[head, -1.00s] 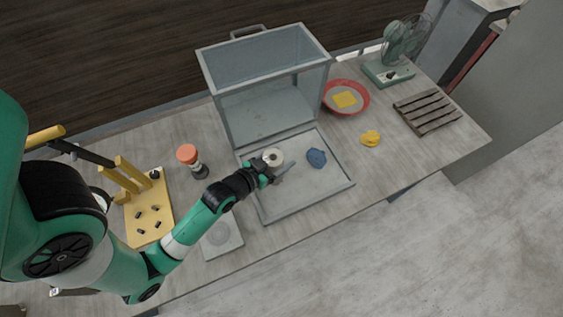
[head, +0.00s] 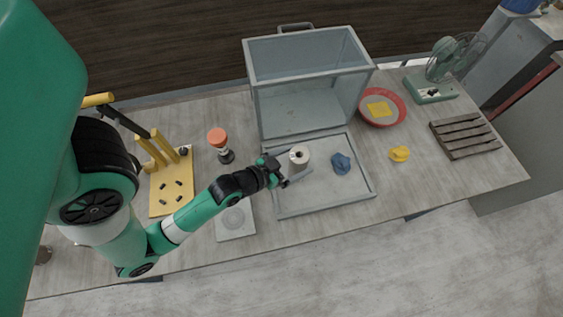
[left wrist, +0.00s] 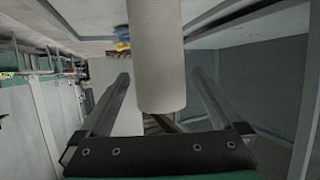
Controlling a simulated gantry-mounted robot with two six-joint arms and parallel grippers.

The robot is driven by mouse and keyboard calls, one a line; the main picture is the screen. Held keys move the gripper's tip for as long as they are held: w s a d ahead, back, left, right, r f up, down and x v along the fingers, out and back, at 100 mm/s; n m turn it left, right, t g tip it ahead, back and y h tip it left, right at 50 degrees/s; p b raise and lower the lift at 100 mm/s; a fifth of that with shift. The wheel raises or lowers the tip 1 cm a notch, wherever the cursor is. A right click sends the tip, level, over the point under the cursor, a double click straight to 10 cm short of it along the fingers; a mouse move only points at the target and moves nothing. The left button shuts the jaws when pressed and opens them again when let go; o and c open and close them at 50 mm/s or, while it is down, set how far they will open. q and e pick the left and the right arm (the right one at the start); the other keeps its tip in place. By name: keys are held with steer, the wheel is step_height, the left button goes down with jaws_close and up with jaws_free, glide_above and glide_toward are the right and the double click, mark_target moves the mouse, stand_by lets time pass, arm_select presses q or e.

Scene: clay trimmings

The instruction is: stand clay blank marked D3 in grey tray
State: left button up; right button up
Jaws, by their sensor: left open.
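A pale clay blank (head: 301,165), a cylinder with a dark spot on its top, stands upright in the grey tray (head: 325,208), towards its left side. I cannot read any D3 mark on it. My left gripper (head: 288,168) is open beside the blank, low over the tray. In the left wrist view the blank (left wrist: 158,60) shows as a ribbed cylinder between the two spread fingers of the left gripper (left wrist: 160,75), with gaps at both sides. My right gripper is not in view.
A blue lump (head: 341,163) lies in the tray right of the blank. A glass-walled box (head: 300,108) stands behind it. An orange-topped bottle (head: 218,140) and a pale square plate (head: 236,226) are to the left. A yellow lump (head: 399,154) lies right of the tray.

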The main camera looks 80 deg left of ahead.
arm_select(q)
steer(key=v, duration=0.7)
steer(key=shift+s+d+r+p, duration=0.1)
steer(key=shift+s+r+p, duration=0.1)
steer(key=shift+s+p, duration=0.15)
steer(key=shift+w+r, duration=0.1)
steer(key=shift+w, duration=0.05)
